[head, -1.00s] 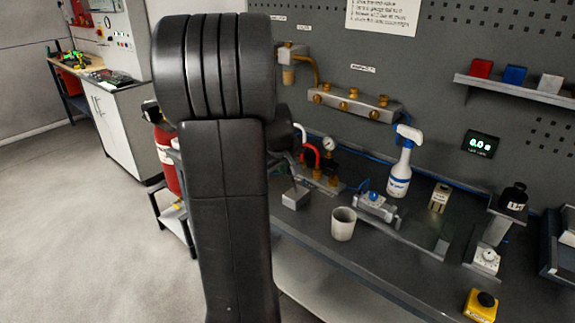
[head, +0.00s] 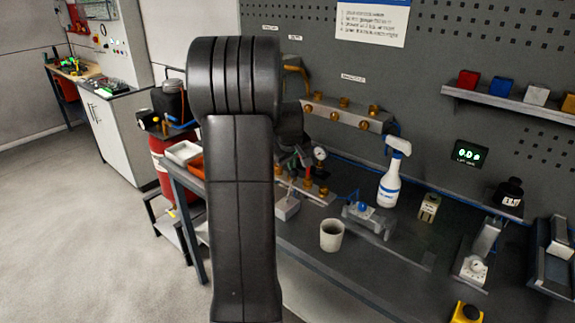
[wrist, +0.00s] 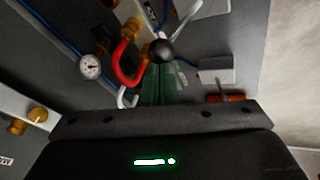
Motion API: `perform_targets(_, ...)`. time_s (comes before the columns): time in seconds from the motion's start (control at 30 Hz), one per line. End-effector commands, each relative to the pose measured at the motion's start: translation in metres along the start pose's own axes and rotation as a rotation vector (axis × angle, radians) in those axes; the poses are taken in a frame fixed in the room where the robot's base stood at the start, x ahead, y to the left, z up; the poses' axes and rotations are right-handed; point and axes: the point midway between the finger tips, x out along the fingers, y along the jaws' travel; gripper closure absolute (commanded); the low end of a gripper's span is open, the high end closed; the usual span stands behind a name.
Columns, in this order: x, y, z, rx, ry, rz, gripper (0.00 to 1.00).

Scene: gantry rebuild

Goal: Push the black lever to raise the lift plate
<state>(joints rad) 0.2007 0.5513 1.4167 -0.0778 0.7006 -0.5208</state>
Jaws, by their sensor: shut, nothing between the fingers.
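A lever with a round black knob (wrist: 161,50) and a metal rod shows in the wrist view, just beyond my fingertips. My gripper (wrist: 158,78) is shut and empty, its greenish fingers pointing at the knob. The knob overlaps the fingertips in the picture; I cannot tell whether they touch. In the head view my arm hides most of the gripper. A grey box with a thin upright rod (head: 288,208) stands on the bench beside the arm.
A pressure gauge (wrist: 91,67) and a red hose (wrist: 127,62) lie close to the knob. On the bench (head: 400,262) are a white cup (head: 331,236) and a spray bottle (head: 390,185). A wall display (head: 470,153) is lit. Open floor lies left.

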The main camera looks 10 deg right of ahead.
Motion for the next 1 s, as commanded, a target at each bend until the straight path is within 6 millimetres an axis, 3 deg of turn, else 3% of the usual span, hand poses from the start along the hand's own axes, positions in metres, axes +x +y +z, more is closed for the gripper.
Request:
perform_targets(0.63,0.003,0.004,0.0,0.0,-0.001,0.0,1.0)
perform_targets(1.0,-0.011,0.008,-0.006,0.0,0.0,0.001,1.0)
